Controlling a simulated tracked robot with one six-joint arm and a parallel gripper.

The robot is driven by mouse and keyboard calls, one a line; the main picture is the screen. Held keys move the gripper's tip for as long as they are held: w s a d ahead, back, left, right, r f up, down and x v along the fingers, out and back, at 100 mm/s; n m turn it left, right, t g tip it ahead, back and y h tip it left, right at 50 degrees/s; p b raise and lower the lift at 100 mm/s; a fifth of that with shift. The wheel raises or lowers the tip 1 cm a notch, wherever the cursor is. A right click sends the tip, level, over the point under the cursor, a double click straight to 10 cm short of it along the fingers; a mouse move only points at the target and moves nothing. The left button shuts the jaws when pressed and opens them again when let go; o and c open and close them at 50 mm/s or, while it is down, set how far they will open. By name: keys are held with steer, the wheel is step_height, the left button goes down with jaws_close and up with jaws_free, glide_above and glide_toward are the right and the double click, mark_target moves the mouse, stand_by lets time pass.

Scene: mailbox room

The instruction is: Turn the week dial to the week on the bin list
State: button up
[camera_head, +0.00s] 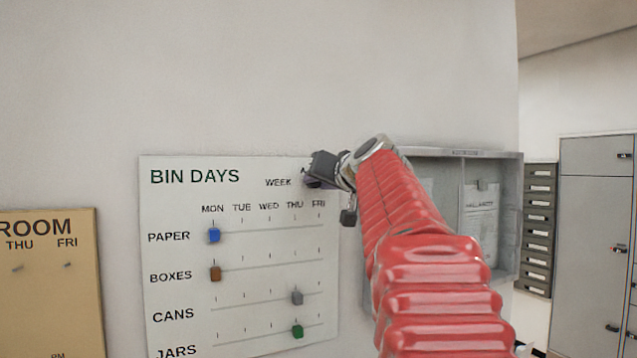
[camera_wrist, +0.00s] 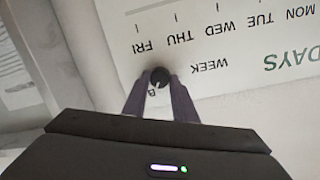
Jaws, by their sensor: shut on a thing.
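The white BIN DAYS board (camera_head: 180,205) hangs on the wall, with the word WEEK near its upper right. The week dial (camera_wrist: 159,76) is a small dark round knob with a light mark, seen upside down with the board (camera_wrist: 205,95) in the wrist view. A letter B is printed beside it. My gripper (camera_wrist: 160,84) is shut on the dial, one finger on each side. In the head view my gripper (camera_head: 318,172) hides the dial at the board's upper right corner. A bin list cannot be made out for certain.
On the board, a blue slider (camera_head: 214,236) and brown slider (camera_head: 215,273) sit under MON; a grey slider (camera_head: 297,298) and green slider (camera_head: 298,332) sit near THU. An open grey notice case (camera_head: 510,235) with papers is right, partly behind my arm. A tan ROOM board (camera_head: 50,290) is left.

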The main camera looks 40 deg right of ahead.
steer(key=shift+f+m, duration=0.15)
steer(key=shift+m, duration=0.55)
steer(key=shift+d, duration=0.1)
steer(key=o, duration=1)
steer(key=shift+o, duration=0.2)
steer(key=shift+s, duration=0.15)
steer(key=v, duration=1.3)
steer(key=shift+s, duration=0.25)
